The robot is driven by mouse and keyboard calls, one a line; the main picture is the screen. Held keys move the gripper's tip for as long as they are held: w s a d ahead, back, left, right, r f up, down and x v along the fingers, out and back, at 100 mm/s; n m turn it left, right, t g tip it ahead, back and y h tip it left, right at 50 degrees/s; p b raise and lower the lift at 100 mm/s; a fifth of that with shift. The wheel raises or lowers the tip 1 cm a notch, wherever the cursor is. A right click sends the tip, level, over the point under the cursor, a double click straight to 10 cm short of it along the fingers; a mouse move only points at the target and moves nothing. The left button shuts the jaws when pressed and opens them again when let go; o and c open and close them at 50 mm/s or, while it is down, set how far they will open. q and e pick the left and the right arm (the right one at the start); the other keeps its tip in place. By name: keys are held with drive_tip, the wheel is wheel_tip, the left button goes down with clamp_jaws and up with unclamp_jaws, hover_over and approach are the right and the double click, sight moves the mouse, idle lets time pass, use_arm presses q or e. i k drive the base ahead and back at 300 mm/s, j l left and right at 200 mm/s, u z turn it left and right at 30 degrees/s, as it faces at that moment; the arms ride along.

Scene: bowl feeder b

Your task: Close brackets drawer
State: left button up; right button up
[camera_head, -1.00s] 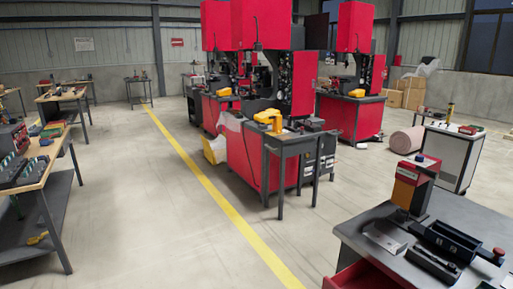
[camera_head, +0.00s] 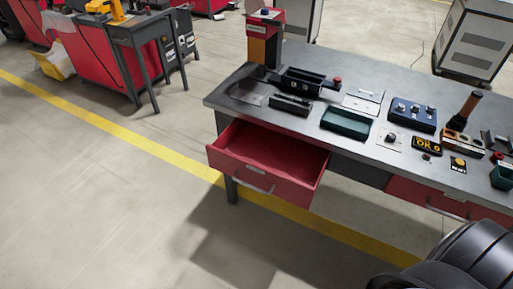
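A red drawer (camera_head: 232,170) is pulled out from under the left end of a grey workbench (camera_head: 228,92). It has a pale bar handle and a small label on its front, and the part of its inside that shows looks empty. The label is too small to read. A second red drawer (camera_head: 412,192) at the right of the same bench appears shut. Neither my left gripper nor my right gripper is in view. A dark rounded shape at the bottom right corner seems to be part of my own body.
On the bench are a red and orange post device (camera_head: 265,42), a black tray fixture (camera_head: 302,82), a green bin (camera_head: 345,123), a blue box with knobs (camera_head: 411,114) and a dark display (camera_head: 426,145). Open floor lies left of and before the drawer.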

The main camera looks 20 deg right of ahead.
sight(266, 161)
drive_tip(key=i+l+z, duration=0.1)
drive_tip(key=z, duration=0.65)
drive_tip(key=i+z, duration=0.2)
drive_tip(key=z, duration=0.15)
